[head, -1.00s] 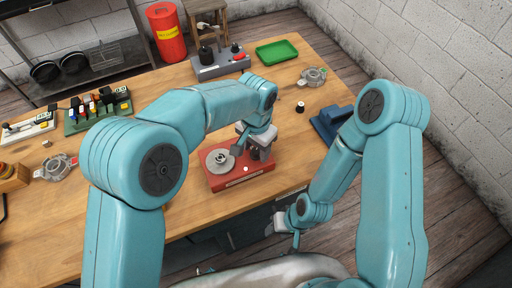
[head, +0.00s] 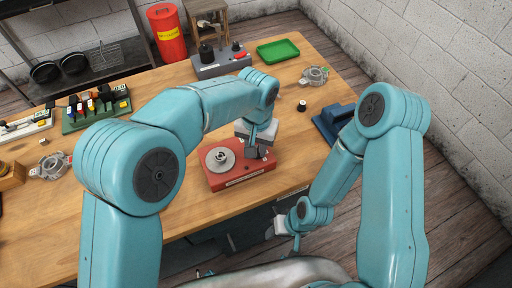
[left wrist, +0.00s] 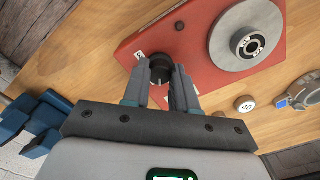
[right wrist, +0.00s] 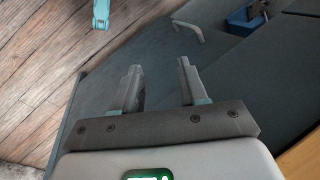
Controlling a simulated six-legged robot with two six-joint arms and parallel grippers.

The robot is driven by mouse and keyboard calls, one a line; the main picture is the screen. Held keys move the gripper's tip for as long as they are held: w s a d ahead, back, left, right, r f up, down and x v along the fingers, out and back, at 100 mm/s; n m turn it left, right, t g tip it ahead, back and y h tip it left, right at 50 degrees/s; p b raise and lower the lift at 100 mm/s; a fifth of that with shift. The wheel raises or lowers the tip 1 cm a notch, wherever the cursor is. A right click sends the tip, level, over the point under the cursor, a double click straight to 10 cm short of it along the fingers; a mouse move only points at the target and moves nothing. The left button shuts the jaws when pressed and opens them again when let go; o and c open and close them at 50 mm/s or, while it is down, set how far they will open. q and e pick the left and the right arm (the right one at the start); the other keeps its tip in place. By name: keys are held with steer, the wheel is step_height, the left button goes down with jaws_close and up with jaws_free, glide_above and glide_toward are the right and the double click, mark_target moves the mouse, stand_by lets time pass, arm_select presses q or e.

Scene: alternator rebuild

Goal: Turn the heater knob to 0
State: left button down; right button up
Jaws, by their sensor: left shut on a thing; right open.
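The heater is a red box (head: 238,180) with a round grey plate (head: 220,159) on top, standing on the bench's near side. In the left wrist view the red box (left wrist: 185,45) shows the black knob (left wrist: 160,70), which has a pale mark on it. My left gripper (left wrist: 166,76) is shut on the knob, with one finger on each side. In the head view my left gripper (head: 258,150) hides the knob. The scale around the knob is mostly hidden, so I cannot read its setting. My right gripper (right wrist: 158,75) is open and empty, low beyond the bench's front edge.
A blue block-like fixture (head: 333,122) stands right of the heater. A small black piece with a pale top (head: 301,106) and a metal housing (head: 314,75) lie behind it. A green tray (head: 277,51) and a grey device (head: 220,63) are at the back.

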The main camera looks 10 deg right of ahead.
arm_select(q)
steer(key=n+b, duration=0.1)
steer(key=n, duration=0.2)
steer(key=shift+f, duration=0.15)
steer(key=shift+n+b, duration=0.35)
steer(key=shift+n, duration=1.05)
steer(key=shift+w, duration=0.1)
